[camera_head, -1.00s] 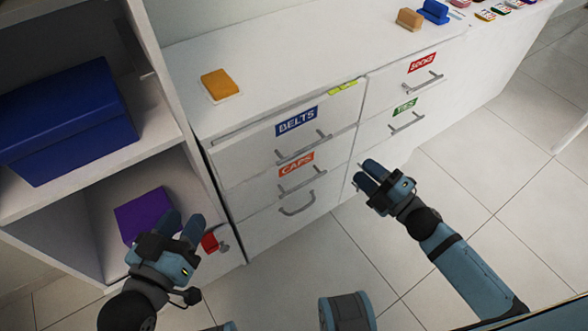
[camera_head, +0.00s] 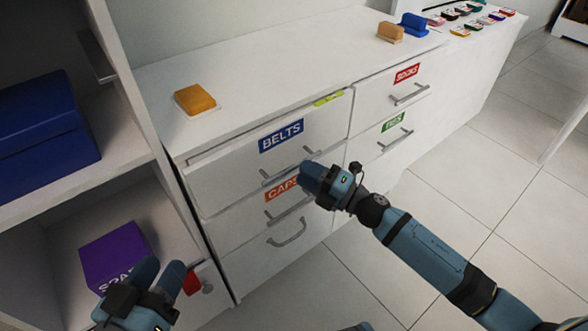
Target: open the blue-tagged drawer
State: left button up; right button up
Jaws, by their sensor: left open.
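The blue-tagged drawer (camera_head: 229,174) is the top left drawer of the white chest, and its blue tag (camera_head: 281,136) reads BELTS. It looks shut or nearly so; a narrow gap runs along its top edge. Its bar handle (camera_head: 279,173) is partly hidden by my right gripper (camera_head: 311,180). The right gripper is in front of the handle's right end and covers part of the CAPS tag; whether it touches the handle and how its fingers stand cannot be told. My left gripper (camera_head: 160,279) is open and empty at the lower left, in front of the cubby.
A red-tagged CAPS drawer (camera_head: 248,215) lies below, with another drawer under it. SOCKS (camera_head: 408,74) and TIES (camera_head: 392,122) tags mark drawers at right. A purple box (camera_head: 112,252) and a blue box (camera_head: 45,130) sit in the left shelves. The floor at right is clear.

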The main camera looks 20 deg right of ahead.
aim_at(294, 165)
jog(key=shift+x, duration=1.9)
jog(key=shift+r, duration=0.1)
grip_shut()
